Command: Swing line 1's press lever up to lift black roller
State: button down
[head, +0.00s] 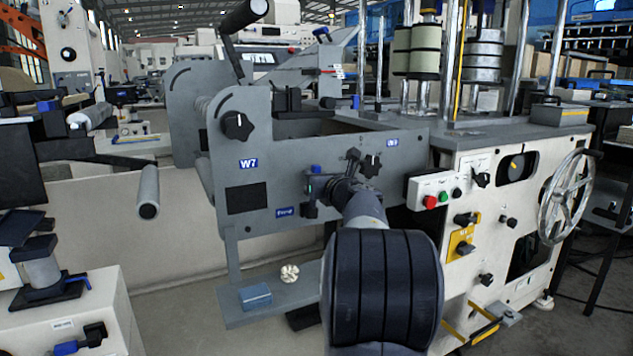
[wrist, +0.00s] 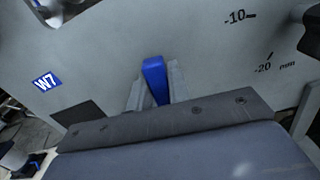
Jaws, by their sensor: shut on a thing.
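The press lever (wrist: 154,76) shows in the wrist view as a blue handle between the two grey fingers of my gripper (wrist: 156,88). My gripper is shut on it, close in front of a grey machine plate with a blue W7 label. In the head view my gripper (head: 312,193) is at that plate, with a small blue part (head: 316,169) just above it. My own arm covers much of the area to its right. I cannot pick out the black roller for certain in either view.
The grey W7 side plate (head: 270,180) stands directly ahead. A black star knob (head: 237,125) is at its upper left, and another (head: 370,165) is right of my gripper. A button box (head: 435,192) and a handwheel (head: 566,197) are to the right. A grey roller (head: 148,192) juts out at left.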

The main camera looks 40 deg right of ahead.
jog(key=shift+a+f, duration=0.1)
dwell(0.3)
jog(key=c, duration=1.3)
grip_release()
jog(key=p+v, duration=0.1)
jog(key=v, duration=0.9)
jog(key=shift+s, duration=0.4)
